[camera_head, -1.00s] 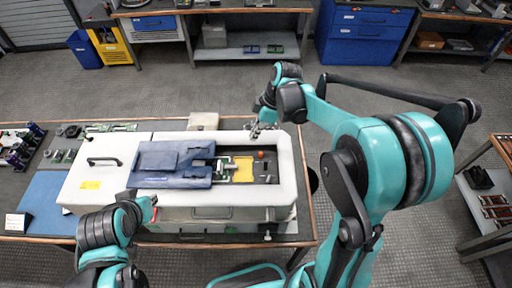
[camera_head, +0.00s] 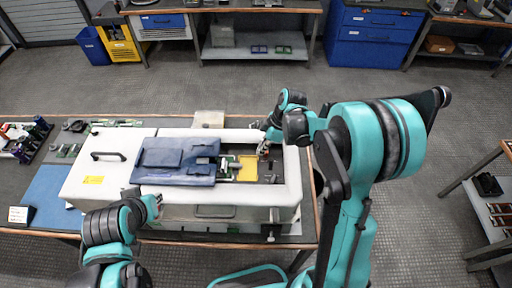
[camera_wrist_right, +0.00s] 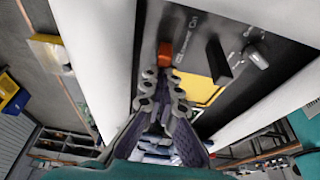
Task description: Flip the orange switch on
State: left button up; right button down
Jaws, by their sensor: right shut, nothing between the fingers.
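The orange switch (camera_wrist_right: 165,54) stands on the dark control panel (camera_wrist_right: 205,30) in the right wrist view, beside the printed word "On". My right gripper (camera_wrist_right: 161,84) is shut and empty, its fingertips just short of the switch in that view. I cannot tell whether they touch it. In the head view my right gripper (camera_head: 264,150) is over the right end of the white cabinet (camera_head: 290,165) and hides most of the switch. My left gripper (camera_head: 158,202) is at the cabinet's front edge; its fingers are too small to read.
A black knob (camera_wrist_right: 219,62) and a grey knob (camera_wrist_right: 256,57) stand right of the switch. A yellow plate (camera_head: 247,168) lies in the cabinet opening, beside a blue cover (camera_head: 175,160). The cabinet sits on a workbench with a blue mat (camera_head: 45,195).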

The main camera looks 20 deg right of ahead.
aim_at(267, 152)
pick_arm(q)
jog(key=shift+w+a, duration=0.1)
pick_arm(e)
jog(key=shift+s+d+b, duration=0.15)
jog(key=shift+s+d, duration=0.05)
jog(key=shift+d, duration=0.55)
jog(key=shift+s+d+b, duration=0.15)
jog(key=shift+s+d, duration=0.05)
jog(key=shift+d, duration=0.5)
pick_arm(q)
jog(key=shift+a+f, duration=0.15)
jog(key=shift+f, duration=0.2)
pick_arm(e)
jog(key=shift+w+a, duration=0.1)
jog(key=shift+a, duration=0.25)
jog(key=a, duration=0.1)
jog(key=w+a, duration=0.1)
jog(key=shift+a+f, duration=0.1)
jog(key=shift+a, duration=0.3)
jog(key=shift+a+r, duration=0.1)
jog(key=shift+r, duration=0.8)
pick_arm(q)
jog(key=shift+s+a+r+p, duration=0.15)
jog(key=shift+s+r+p, duration=0.05)
jog(key=shift+r+p, duration=0.5)
pick_arm(e)
jog(key=v, duration=0.8)
jog(key=shift+r, duration=0.15)
